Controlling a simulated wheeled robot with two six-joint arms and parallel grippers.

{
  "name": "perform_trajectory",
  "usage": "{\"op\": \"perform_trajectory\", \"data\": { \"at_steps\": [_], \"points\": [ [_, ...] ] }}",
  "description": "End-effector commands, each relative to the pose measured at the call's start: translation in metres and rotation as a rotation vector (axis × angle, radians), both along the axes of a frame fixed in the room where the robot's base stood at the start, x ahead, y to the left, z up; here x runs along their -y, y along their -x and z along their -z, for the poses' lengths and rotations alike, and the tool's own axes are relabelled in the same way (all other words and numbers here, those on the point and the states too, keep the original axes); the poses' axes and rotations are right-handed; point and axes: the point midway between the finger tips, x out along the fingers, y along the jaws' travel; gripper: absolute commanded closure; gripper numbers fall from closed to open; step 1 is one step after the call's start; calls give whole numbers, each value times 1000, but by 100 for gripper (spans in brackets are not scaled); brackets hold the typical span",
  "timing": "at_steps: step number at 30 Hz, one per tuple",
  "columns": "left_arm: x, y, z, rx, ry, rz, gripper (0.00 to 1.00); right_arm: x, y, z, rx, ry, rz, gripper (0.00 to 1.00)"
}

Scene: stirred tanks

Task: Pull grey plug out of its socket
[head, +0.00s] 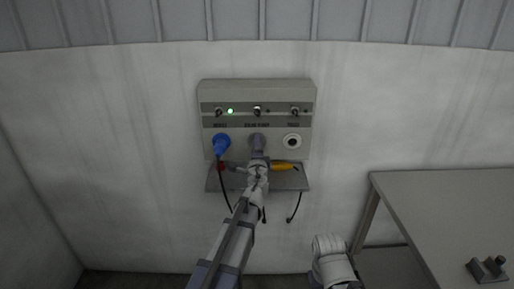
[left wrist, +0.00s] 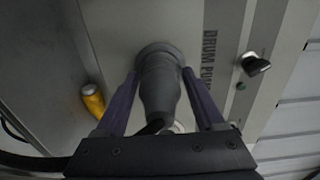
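The grey plug (head: 257,143) is in the middle socket of the wall panel, below a "drum pump" label. In the left wrist view the grey plug (left wrist: 160,88) stands against the socket collar, its cable end toward me. My left gripper (head: 257,160) is at the plug. In the left wrist view its two fingers (left wrist: 160,82) lie on either side of the plug, tips close to its wide end. Whether they touch it I cannot tell. My right gripper is out of view; only a white part of that arm shows at the bottom.
A blue plug (head: 221,145) sits in the left socket; the right socket (head: 292,141) is empty. A yellow connector (head: 285,166) lies on the shelf (head: 299,183) below, near a red item (head: 221,166). Switches and a lit green lamp (head: 230,111) are above. A table (head: 440,200) stands at right.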

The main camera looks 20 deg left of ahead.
Motion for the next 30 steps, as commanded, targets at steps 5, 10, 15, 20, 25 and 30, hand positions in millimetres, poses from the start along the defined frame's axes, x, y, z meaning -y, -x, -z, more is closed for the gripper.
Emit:
{"op": "perform_trajectory", "data": {
  "at_steps": [5, 10, 15, 20, 25, 30],
  "points": [
    [0, 0, 0, 0, 0, 0, 51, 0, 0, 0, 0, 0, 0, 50],
    [0, 0, 0, 0, 0, 0, 70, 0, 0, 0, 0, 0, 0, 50],
    [0, 0, 0, 0, 0, 0, 89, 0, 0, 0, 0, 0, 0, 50],
    [0, 0, 0, 0, 0, 0, 100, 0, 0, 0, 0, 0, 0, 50],
    [0, 0, 0, 0, 0, 0, 100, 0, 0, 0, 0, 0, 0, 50],
    [0, 0, 0, 0, 0, 0, 100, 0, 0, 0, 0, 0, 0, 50]
  ]
}}
